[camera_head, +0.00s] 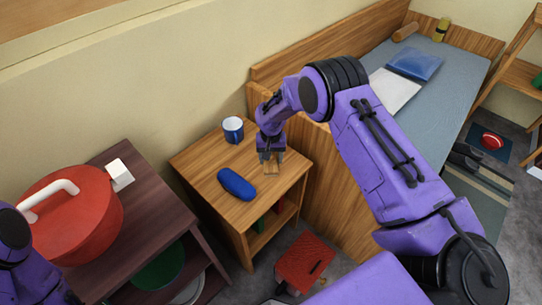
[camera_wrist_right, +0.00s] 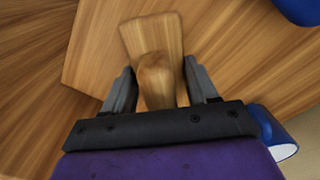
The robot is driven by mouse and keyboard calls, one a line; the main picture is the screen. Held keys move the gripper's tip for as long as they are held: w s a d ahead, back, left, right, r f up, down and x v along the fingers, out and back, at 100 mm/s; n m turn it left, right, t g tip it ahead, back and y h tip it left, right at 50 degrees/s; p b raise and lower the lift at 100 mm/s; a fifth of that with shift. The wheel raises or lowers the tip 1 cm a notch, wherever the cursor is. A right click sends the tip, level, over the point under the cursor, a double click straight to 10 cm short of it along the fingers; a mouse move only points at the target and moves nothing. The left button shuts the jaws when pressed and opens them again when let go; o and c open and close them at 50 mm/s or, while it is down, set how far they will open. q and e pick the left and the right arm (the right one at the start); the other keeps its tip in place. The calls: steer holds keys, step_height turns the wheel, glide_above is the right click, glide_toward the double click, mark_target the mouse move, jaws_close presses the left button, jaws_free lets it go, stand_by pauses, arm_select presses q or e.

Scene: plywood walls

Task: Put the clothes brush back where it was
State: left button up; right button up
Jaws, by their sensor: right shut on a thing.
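The clothes brush (camera_wrist_right: 152,32) is light wood, with a flat block and a rounded handle. My right gripper (camera_wrist_right: 160,88) is shut on its handle, one finger on each side, and the block extends beyond the fingertips. In the head view my right gripper (camera_head: 271,163) points down over the right part of the small wooden table (camera_head: 207,160), beside the bed. The brush is small there and blends with the wood. I cannot tell whether it touches the tabletop. My left gripper is out of view; only part of the left arm shows at the lower left.
The bed's wooden side (camera_head: 335,185) rises close on the right.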

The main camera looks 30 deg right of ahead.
steer(key=shift+f, duration=0.1)
steer(key=o, duration=1)
step_height(320, 180, up, 12)
steer(key=shift+r+b, duration=0.2)
steer(key=shift+b, duration=0.1)
